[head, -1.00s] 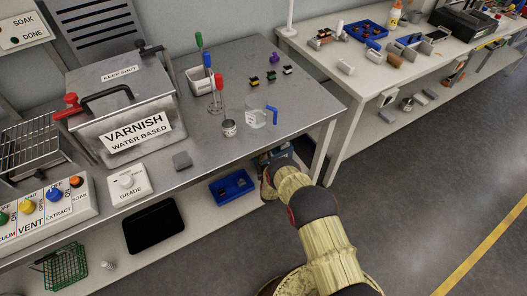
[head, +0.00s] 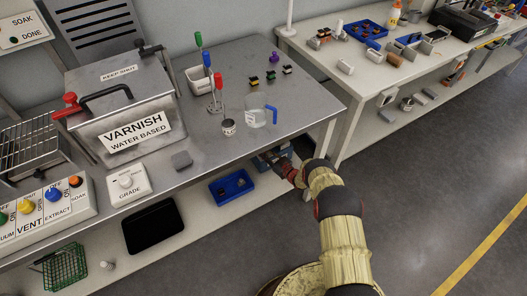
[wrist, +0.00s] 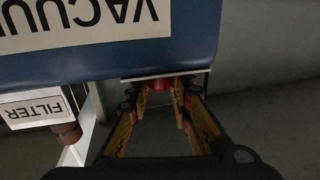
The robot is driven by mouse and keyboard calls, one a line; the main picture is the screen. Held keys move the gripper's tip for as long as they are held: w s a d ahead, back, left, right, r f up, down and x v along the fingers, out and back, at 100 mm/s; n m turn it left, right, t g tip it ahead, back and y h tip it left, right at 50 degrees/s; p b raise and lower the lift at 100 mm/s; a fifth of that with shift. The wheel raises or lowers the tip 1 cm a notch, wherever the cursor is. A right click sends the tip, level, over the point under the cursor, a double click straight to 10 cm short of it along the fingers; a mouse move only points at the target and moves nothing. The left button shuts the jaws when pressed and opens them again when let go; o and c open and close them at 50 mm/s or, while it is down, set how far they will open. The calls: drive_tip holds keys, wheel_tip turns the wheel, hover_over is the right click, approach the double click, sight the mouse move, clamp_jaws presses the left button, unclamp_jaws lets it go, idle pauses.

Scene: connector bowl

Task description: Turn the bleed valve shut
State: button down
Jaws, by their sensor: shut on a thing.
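The blue vacuum unit (wrist: 120,45), with upside-down VACUUM lettering, fills the top of the wrist view. It shows only partly below the bench's right end in the head view (head: 287,150). A small red part, apparently the bleed valve (wrist: 164,87), sits at its lower edge, mostly hidden by the fingers; no label on it is visible. My gripper (wrist: 165,100) is shut on this red part. In the head view my gripper (head: 279,163) reaches under the bench edge. How far the valve is turned cannot be told.
A FILTER box (wrist: 35,108) with a brown cylinder (wrist: 67,134) is left of my gripper in the wrist view. The steel bench (head: 240,165) overhangs my gripper. A blue tray (head: 231,186) lies on the lower shelf. Open floor (head: 430,190) is to the right.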

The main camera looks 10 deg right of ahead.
idle(0.4)
drive_tip(key=c, duration=1.6)
unclamp_jaws()
drive_tip(key=v, duration=1.2)
drive_tip(key=shift+w, duration=0.1)
drive_tip(key=shift+f, duration=0.1)
